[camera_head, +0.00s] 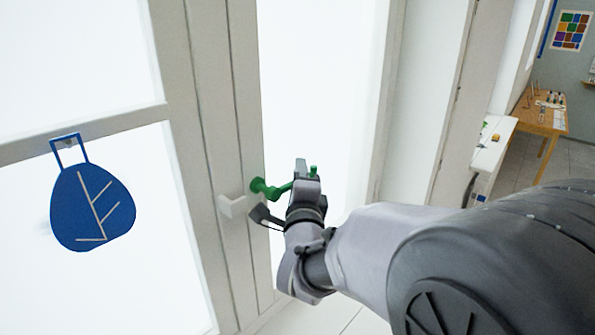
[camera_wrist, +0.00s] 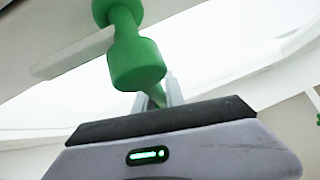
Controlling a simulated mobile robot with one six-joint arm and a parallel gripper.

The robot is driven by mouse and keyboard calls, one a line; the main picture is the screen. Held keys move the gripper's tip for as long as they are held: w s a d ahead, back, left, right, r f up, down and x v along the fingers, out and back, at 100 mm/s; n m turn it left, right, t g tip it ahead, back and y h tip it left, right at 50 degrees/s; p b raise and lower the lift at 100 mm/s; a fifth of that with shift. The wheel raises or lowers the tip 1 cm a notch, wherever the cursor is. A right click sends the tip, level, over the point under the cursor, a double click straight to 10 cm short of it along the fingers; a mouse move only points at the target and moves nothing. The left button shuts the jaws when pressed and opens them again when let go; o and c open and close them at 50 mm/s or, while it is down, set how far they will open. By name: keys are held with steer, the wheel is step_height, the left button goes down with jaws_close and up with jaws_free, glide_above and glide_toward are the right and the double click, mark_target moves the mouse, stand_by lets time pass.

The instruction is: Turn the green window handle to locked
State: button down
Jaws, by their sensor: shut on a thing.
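The green window handle (camera_head: 270,189) is mounted on the white window frame and sticks out to the right, roughly level, in the head view. My gripper (camera_head: 305,180) is at its free end and shut on it. A small green tip shows beyond the jaws. In the wrist view the handle's round base and thick hub (camera_wrist: 137,65) are close up. Its lever runs down between the two fingers of my gripper (camera_wrist: 170,92), and its lower part is hidden by the gripper body.
A white block-like fitting (camera_head: 232,206) sits on the frame left of the handle. A blue leaf-patterned ornament (camera_head: 92,207) hangs on the left pane. A white sill (camera_head: 491,148) and a wooden table (camera_head: 540,117) stand far right.

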steer(key=s+a+f+m+g+y+p, duration=0.1)
steer(key=s+a+f+m+g+y, duration=0.1)
steer(key=f+m+g, duration=0.4)
steer(key=shift+s+a+f+m+g, duration=0.4)
steer(key=shift+s+a+f+g, duration=0.25)
steer(key=shift+f+g, duration=0.35)
stand_by(0.4)
steer(key=c, duration=1.4)
jaws_free()
